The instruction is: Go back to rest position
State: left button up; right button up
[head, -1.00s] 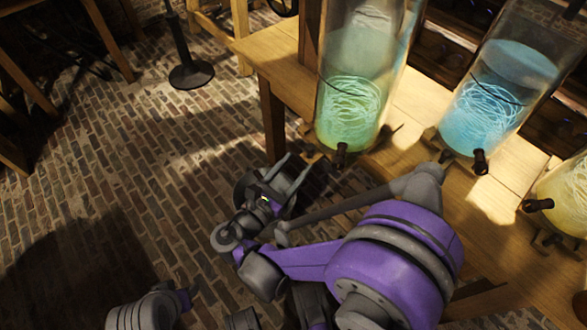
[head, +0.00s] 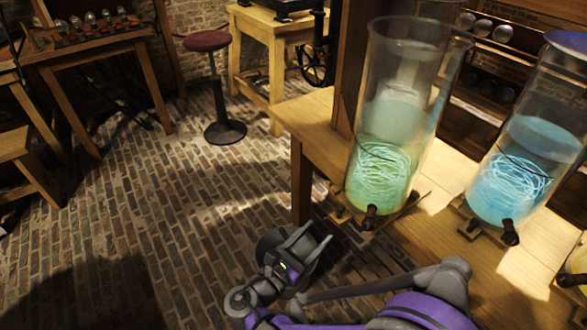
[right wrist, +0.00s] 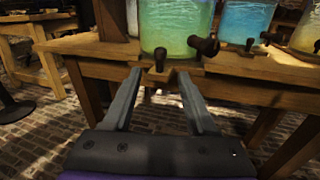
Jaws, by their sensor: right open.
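My right gripper (head: 306,245) is open and empty in the head view, in front of the wooden table's left end and apart from it. In the right wrist view its two fingers (right wrist: 158,98) are spread, with nothing between them but the view of the table edge and floor beyond. A tall glass jar with green liquid (head: 380,172) stands upright on the wooden table (head: 310,116), with a dark tap at its base. It also shows in the right wrist view (right wrist: 175,22). My left gripper is not in view.
A jar with blue liquid (head: 508,185) stands to the right, and part of a yellow jar (head: 578,262) shows at the edge. A stool with a red seat (head: 207,41) stands on the brick floor (head: 130,220). The floor at left is mostly clear.

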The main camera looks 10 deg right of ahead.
jog(key=s+d+f+m+g+y, duration=0.6)
jog(key=s+d+m, duration=0.3)
jog(key=m, duration=0.1)
jog(key=s+a+f+m+y, duration=0.1)
jog(key=s+a+m+y, duration=0.3)
jog(key=m, duration=0.3)
jog(key=s+a+m+y, duration=0.2)
jog(key=s+m+y, duration=0.2)
jog(key=s+m, duration=0.3)
pick_arm(q)
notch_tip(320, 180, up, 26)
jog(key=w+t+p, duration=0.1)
jog(key=p, duration=2.1)
jog(key=shift+p, duration=0.4)
pick_arm(e)
notch_tip(320, 180, up, 25)
jog(key=w, duration=0.2)
jog(key=shift+d+m+t, duration=0.2)
jog(key=shift+m+t, duration=0.1)
jog(key=shift+s, duration=0.1)
